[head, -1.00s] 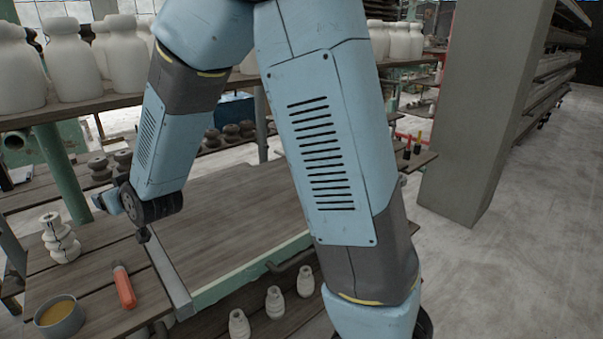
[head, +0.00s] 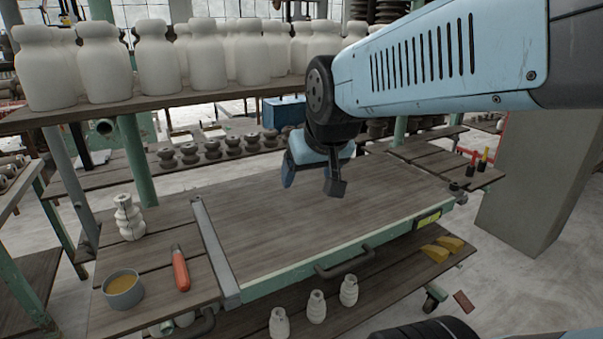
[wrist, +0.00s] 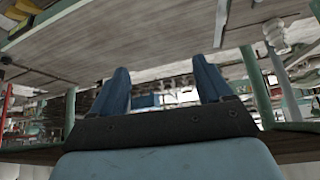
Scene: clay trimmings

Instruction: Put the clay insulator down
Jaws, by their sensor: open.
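The clay insulator (head: 129,217) is pale, ribbed and marked with dark lines. It stands upright on the slatted wooden side shelf at the left in the head view, with nothing gripping it. It also seems to show at the upper right of the wrist view (wrist: 275,35), which looks upside down. My gripper (head: 311,178) is above the wooden board right of the insulator, well apart from it. In the wrist view my two blue fingers (wrist: 160,68) are spread with nothing between them.
A grey bowl (head: 123,290) and an orange-handled tool (head: 180,269) lie in front of the insulator. The wooden board (head: 290,225) is bare. Large white jars (head: 160,57) line the shelf above. Small pale pieces (head: 317,306) and yellow blocks (head: 435,252) sit on the lower shelf.

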